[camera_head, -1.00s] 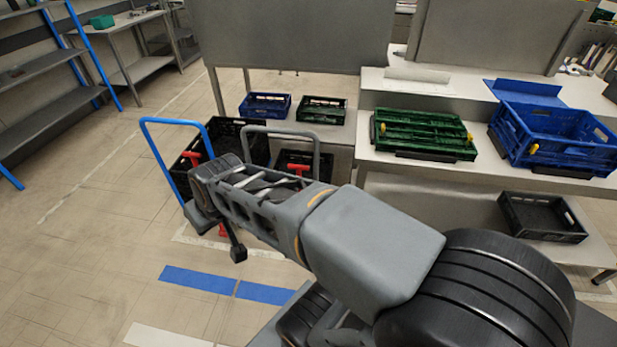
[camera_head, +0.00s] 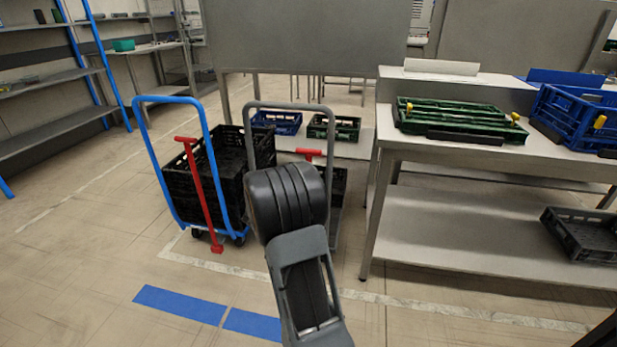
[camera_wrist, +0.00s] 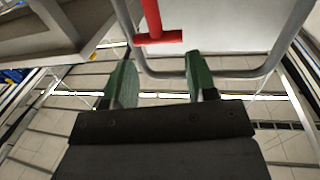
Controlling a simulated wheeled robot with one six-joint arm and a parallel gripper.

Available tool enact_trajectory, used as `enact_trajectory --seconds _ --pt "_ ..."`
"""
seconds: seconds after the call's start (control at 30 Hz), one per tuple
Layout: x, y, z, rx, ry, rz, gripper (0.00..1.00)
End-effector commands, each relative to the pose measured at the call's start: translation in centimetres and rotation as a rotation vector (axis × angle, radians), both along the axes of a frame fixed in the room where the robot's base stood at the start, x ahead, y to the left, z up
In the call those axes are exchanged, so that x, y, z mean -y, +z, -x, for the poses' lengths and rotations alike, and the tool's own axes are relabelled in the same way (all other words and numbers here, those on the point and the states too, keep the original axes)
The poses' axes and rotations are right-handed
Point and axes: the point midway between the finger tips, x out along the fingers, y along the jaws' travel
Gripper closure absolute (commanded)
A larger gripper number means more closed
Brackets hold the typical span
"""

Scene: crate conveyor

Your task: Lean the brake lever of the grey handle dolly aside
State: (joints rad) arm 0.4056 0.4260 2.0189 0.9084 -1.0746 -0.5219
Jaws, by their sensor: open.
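The grey handle dolly's frame (camera_head: 288,105) stands behind my arm in the head view, and the arm hides much of the dolly. The red T-shaped top of its brake lever (camera_head: 308,152) shows just above my arm, inside the frame. In the wrist view, the lever's red crossbar (camera_wrist: 160,40) lies just beyond the fingertips, with the grey handle (camera_wrist: 225,73) curving around it. My gripper (camera_wrist: 160,58) is open and empty, its green fingers on either side of the crossbar's middle in the picture. Contact cannot be told. The head view hides the gripper.
A blue handle dolly (camera_head: 168,100) with black crates (camera_head: 190,190) stands close on the left, its own red lever (camera_head: 203,195) leaning. A metal table (camera_head: 430,155) with a green crate (camera_head: 455,125) stands on the right. Open floor lies in front and left.

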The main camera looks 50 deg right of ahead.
Motion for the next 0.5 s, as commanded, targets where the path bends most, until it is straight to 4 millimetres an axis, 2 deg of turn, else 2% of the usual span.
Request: enact_trajectory --seconds 0.03,0.17,0.5 --pt "0.5 -0.7 0.2 0.0 -0.019 0.009 0.48" --pt "1.9 -1.0 0.1 0.0 -0.042 0.021 0.48" --pt "7.8 -1.1 -2.1 0.0 -0.042 0.022 0.48"
